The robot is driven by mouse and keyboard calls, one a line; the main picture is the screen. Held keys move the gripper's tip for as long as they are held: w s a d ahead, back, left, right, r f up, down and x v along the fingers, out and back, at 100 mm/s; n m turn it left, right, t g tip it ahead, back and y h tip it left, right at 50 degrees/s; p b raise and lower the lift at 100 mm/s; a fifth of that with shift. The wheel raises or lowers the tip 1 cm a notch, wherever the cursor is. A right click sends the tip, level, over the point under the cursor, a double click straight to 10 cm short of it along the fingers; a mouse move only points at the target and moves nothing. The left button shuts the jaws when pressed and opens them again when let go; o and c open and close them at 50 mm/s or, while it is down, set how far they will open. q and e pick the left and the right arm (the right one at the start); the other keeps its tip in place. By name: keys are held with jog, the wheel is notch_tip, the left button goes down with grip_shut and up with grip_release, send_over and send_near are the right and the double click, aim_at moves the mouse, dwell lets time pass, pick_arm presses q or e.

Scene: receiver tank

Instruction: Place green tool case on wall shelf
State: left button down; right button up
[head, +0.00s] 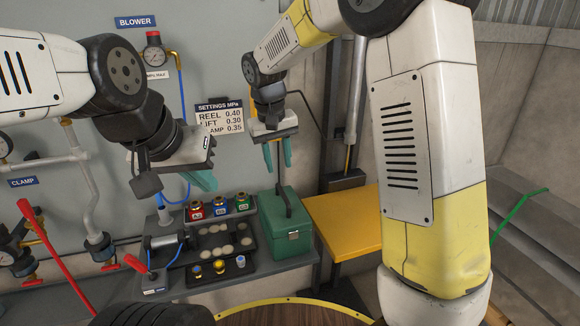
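The green tool case (292,243) is at the right end of the grey wall shelf (262,271). It looks upright and appears to rest there, but its underside is not clearly visible. My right gripper (277,158) is above the case, fingers pointing down and spread apart. A thin dark bar, seemingly the case's handle, rises from the lid to between these fingers; I see no finger pressing on it. My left gripper (202,181) is further left, above the shelf's cans. Only one of its fingers shows clearly, so its opening cannot be judged.
Red, blue and green cans (219,206) stand left of the case. A dark tray (206,252) with round pale discs and small fittings lies in front of them. A yellow platform (345,220) adjoins on the right. Pipes and a red lever (40,237) are at left.

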jog(key=s+d+r+m+t+y, duration=0.1)
jog(key=s+d+r, duration=0.3)
jog(key=s+d, duration=0.4)
jog(key=s+d+r+m+t+y, duration=0.2)
jog(key=s+d, duration=0.6)
jog(key=s, duration=0.6)
notch_tip(320, 180, up, 2)
jog(key=shift+d+r+t, duration=0.25)
jog(key=shift+d+t, duration=0.1)
jog(key=shift+t, duration=0.55)
